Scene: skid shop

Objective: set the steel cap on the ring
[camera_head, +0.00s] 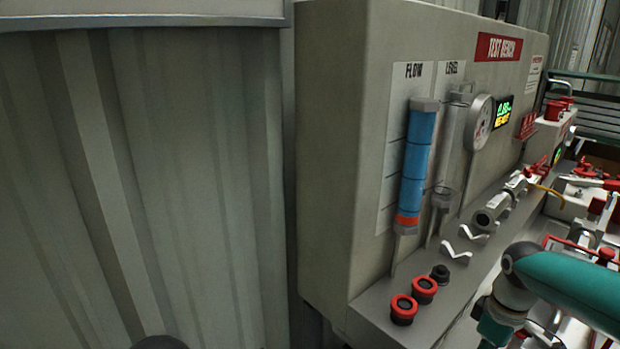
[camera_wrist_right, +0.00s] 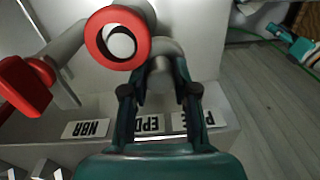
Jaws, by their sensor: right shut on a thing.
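In the right wrist view my right gripper (camera_wrist_right: 160,78) is shut on a grey rounded metal piece (camera_wrist_right: 166,48), which looks like the steel cap. Its far side is partly hidden by the fingers. A red ring (camera_wrist_right: 92,38) with a white and dark centre faces the camera just left of the held piece, on a grey round body; whether the two touch I cannot tell. In the head view my right arm comes in from the lower right, and its fingertips cannot be made out. My left gripper is not in view.
In the wrist view a ledge carries labels such as NBR (camera_wrist_right: 86,129), and a red handle (camera_wrist_right: 22,88) is at left.

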